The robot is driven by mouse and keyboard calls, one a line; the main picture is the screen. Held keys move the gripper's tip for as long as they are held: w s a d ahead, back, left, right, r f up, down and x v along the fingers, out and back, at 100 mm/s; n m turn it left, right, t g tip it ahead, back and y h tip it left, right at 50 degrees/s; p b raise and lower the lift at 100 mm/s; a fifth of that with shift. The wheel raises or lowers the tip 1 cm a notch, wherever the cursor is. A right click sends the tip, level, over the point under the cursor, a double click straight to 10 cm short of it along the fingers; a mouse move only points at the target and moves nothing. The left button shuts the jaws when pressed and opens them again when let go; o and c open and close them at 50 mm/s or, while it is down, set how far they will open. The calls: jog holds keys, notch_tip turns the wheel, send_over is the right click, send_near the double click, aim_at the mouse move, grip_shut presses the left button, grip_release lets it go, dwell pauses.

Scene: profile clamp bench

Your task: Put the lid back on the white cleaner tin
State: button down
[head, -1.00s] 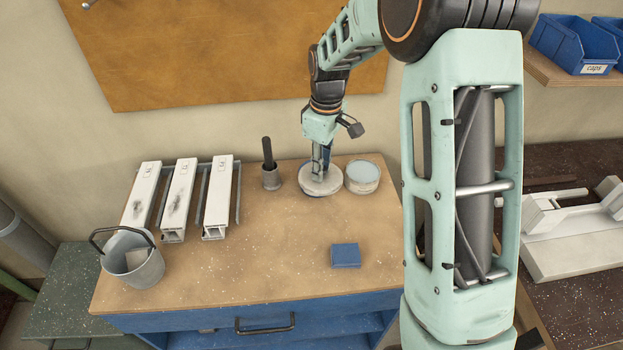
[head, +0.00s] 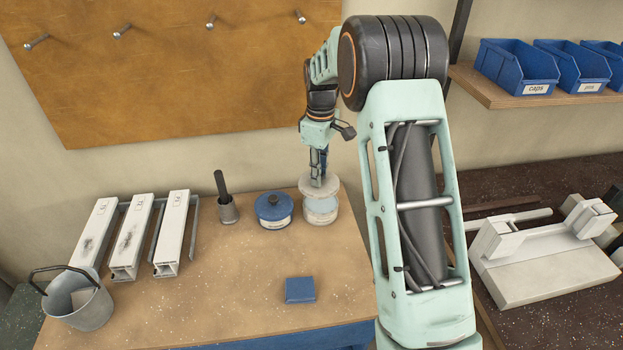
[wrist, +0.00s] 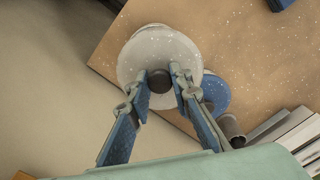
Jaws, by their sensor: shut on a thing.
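My gripper (head: 318,180) is shut on the dark knob of a pale grey-white round lid (wrist: 150,50). In the head view the lid (head: 308,189) is over the open white tin (head: 321,219). Part of the tin's light blue inside shows below the lid's front edge, so the lid looks raised above the rim. The lid appears roughly level. In the wrist view the knob (wrist: 181,77) sits between the two blue fingers, and the lid hides the open tin.
A tin with a blue lid (head: 273,206) stands close to the left of the open tin. A small pot (head: 227,213) with a dark handle, white profiles (head: 142,238) and a bucket (head: 78,305) are further left. A blue block (head: 300,290) lies in front.

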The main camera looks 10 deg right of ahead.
jog(key=shift+w+d+f, duration=0.1)
jog(key=shift+w+d, duration=0.15)
jog(key=shift+d, duration=0.1)
jog(key=shift+f+b, duration=2.1)
jog(key=shift+f, duration=1)
jog(key=shift+f, duration=0.15)
jog(key=c, duration=1.2)
grip_release()
jog(key=shift+r+p, duration=2.4)
jog(key=shift+r, duration=1.15)
